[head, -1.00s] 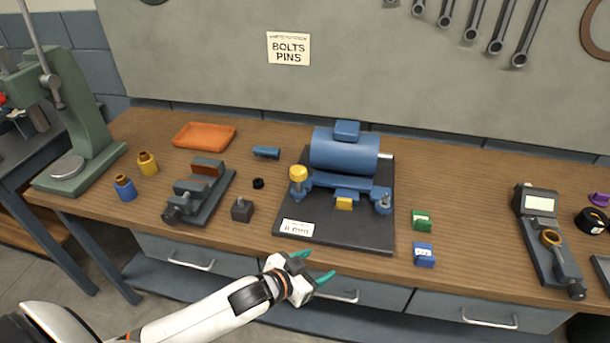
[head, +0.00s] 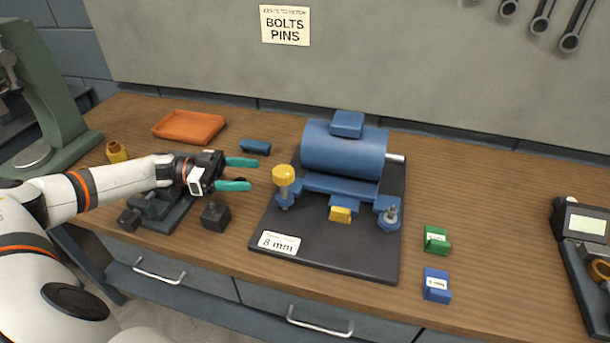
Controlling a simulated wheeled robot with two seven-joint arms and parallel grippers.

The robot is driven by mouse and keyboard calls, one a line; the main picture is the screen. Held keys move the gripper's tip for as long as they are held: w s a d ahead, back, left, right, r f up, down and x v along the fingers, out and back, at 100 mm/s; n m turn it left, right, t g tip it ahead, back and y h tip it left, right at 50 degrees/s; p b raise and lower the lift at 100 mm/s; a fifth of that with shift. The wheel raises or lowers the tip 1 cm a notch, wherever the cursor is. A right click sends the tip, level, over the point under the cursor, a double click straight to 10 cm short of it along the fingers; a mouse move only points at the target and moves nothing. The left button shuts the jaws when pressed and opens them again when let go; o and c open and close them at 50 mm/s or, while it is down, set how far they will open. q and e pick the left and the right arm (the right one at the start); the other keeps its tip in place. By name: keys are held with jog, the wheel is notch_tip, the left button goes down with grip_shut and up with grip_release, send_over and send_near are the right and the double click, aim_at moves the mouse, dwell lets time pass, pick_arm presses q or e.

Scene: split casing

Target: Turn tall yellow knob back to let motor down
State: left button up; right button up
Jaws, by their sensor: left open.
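The tall yellow knob (head: 284,175) stands upright on a post at the left front of the blue motor's mount. The blue motor (head: 342,151) is a cylinder with a box on top and a shaft at its right end, on a black base plate (head: 325,254). My left gripper (head: 248,174) is open, with teal fingers pointing right toward the yellow knob. Its fingertips are a short way left of the knob, apart from it, with nothing between them. My right gripper is not in view.
A low yellow block (head: 340,214) and a silver bolt (head: 391,212) sit at the mount's front. A green block (head: 436,240) and a blue block (head: 437,285) lie to the right. A dark block (head: 215,216) and a vise (head: 160,207) are below my left arm. An orange tray (head: 188,126) lies behind.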

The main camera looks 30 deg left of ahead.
aim_at(291, 177)
pick_arm(q)
jog(key=p+x, duration=0.2)
jog(key=x, duration=0.7)
jog(key=shift+w+d+r+p, duration=0.1)
jog(key=shift+d+r+p, duration=0.05)
jog(key=shift+d+p, duration=0.15)
jog(key=shift+x, duration=0.8)
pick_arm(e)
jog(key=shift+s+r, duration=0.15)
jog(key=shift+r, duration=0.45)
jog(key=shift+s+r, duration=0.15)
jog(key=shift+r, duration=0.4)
pick_arm(q)
jog(key=shift+c, duration=0.3)
